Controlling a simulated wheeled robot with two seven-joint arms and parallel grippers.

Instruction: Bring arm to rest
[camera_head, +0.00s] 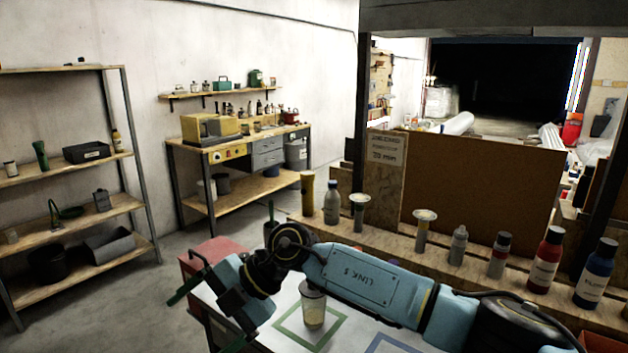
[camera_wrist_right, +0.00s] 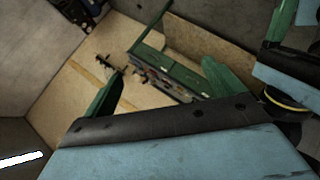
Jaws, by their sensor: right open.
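My right arm (camera_head: 365,285) reaches in from the right of the head view and stretches left across a white work surface (camera_head: 275,335). Its right gripper (camera_head: 208,318) is at the lower left, with green fingers spread apart and nothing between them. The open green fingers also show in the right wrist view (camera_wrist_right: 160,88), with floor and shelving far beyond them. A lidded cup (camera_head: 313,305) stands upright on the white surface within a green square outline, just below the arm in the picture. My left gripper is not in view.
A wooden ledge (camera_head: 400,243) behind the arm carries several bottles, including a red one (camera_head: 546,260) and a blue one (camera_head: 596,273). A red box (camera_head: 212,250) stands left of the white surface. Shelving (camera_head: 70,160) and a workbench (camera_head: 240,145) stand farther back; floor between is clear.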

